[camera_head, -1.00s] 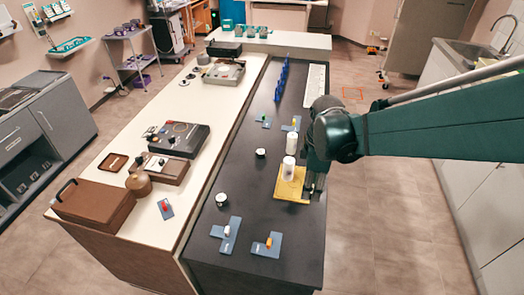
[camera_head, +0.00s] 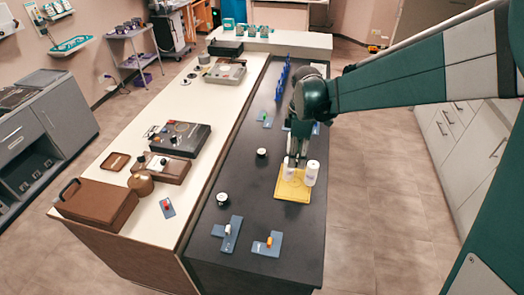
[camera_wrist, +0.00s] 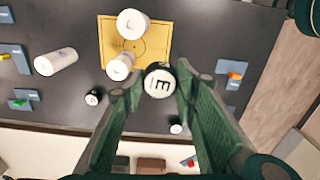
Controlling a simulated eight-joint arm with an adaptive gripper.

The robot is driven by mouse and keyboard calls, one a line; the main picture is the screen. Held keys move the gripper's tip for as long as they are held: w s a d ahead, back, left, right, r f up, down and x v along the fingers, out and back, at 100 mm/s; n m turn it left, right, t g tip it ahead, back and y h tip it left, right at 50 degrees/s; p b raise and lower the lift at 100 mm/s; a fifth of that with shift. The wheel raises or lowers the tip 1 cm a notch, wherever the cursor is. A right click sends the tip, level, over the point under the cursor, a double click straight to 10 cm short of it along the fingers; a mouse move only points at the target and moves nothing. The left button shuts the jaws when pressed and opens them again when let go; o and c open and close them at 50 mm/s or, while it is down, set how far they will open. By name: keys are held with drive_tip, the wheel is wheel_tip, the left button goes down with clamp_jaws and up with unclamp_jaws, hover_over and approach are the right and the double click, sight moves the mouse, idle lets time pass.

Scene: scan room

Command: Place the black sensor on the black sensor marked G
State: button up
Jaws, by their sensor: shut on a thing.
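My gripper (camera_head: 293,161) is over the dark counter (camera_head: 250,180), at the far edge of a yellow pad. In the wrist view its fingers (camera_wrist: 158,88) are shut on a round black sensor (camera_wrist: 158,82) with a white face and a dark letter, seen sideways, that looks like E or M. The held sensor cannot be made out in the head view. Two other round black sensors stand on the counter to the left, one farther (camera_head: 261,153) and one nearer (camera_head: 222,199). They also show in the wrist view. Their letters are too small to read.
White cylinders stand on the yellow pad (camera_head: 292,196), one at its right (camera_head: 312,173), one partly behind my fingers. Another white cylinder (camera_wrist: 55,62) is off the pad. Blue-grey plates (camera_head: 227,235) with small coloured parts lie nearby. The counter left of the pad is mostly clear.

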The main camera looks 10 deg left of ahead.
drive_tip(key=w+a+p, duration=0.2)
drive_tip(key=w+a, duration=0.7)
drive_tip(key=w, duration=0.3)
drive_tip(key=n+p, duration=0.1)
hover_over(262, 151)
drive_tip(key=f, duration=0.2)
drive_tip(key=shift+f, duration=2.45)
drive_tip(key=shift+f, duration=3.1)
drive_tip(key=shift+f, duration=0.1)
drive_tip(key=shift+f+b, duration=0.3)
drive_tip(key=shift+f, duration=1.5)
drive_tip(key=shift+f, duration=0.1)
